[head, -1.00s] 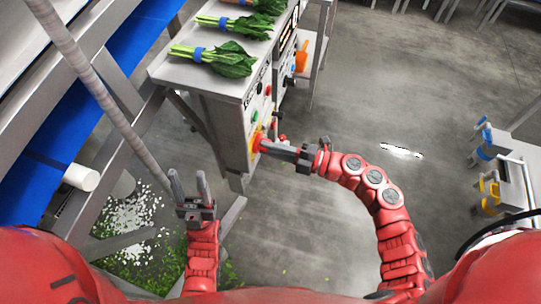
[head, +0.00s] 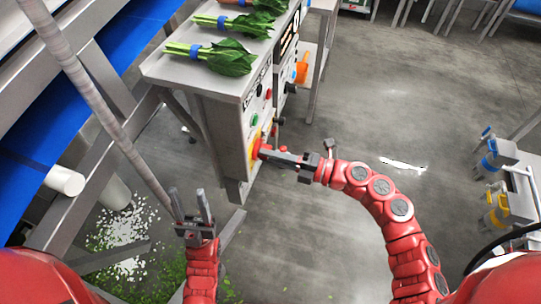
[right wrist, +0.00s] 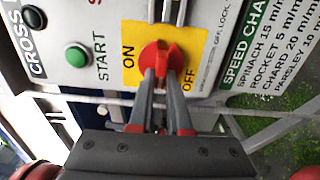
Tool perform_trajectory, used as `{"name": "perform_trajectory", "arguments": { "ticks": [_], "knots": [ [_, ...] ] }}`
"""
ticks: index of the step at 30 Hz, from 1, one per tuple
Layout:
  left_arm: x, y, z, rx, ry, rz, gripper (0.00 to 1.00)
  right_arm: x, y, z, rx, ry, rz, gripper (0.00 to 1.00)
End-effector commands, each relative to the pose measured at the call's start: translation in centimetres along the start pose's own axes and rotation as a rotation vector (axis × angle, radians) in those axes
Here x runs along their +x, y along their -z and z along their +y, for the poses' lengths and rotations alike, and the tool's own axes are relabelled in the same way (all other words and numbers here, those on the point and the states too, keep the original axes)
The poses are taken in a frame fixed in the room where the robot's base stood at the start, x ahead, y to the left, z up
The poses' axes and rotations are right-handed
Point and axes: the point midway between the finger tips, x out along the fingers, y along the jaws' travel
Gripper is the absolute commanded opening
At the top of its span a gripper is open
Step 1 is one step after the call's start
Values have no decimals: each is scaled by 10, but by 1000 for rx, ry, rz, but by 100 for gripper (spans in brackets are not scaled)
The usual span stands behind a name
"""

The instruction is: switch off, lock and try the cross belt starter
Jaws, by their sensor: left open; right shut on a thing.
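The cross belt starter panel (head: 254,115) is on the end of the steel bench in the head view. The right wrist view shows its red rotary handle (right wrist: 168,56) on a yellow plate (right wrist: 131,42) marked ON and OFF. A green START button (right wrist: 76,55) is beside it, with a black button (right wrist: 34,17) further left. My right gripper (head: 264,152) is shut on the red handle, its fingers covering part of it; I cannot tell the exact switch setting. My left gripper (head: 193,205) is open and empty, left of and below the panel. No lock is clearly identifiable.
Bunched greens (head: 226,56) lie on the bench top (head: 169,68). A blue belt (head: 62,128) and steel frame stand at left, with scraps on the floor. A grey stand with blue and yellow parts (head: 500,156) is at right. The middle floor (head: 360,120) is clear.

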Motion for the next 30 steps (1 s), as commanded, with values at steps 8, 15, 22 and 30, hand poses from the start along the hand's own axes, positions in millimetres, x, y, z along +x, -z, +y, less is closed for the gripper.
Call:
{"name": "perform_trajectory", "arguments": {
  "ticks": [8,15,22,30],
  "knots": [
    [0,0,0,0,0,0,50,0,0,0,-1,1,-1,46],
    [0,0,0,0,0,0,50,-1,0,0,0,1,-1,46],
    [-2,0,0,0,0,0,50,-27,-1,-2,1,3,-4,46],
    [-5,-1,0,0,0,0,50,-98,-2,-2,0,3,-8,46]
  ]
}}
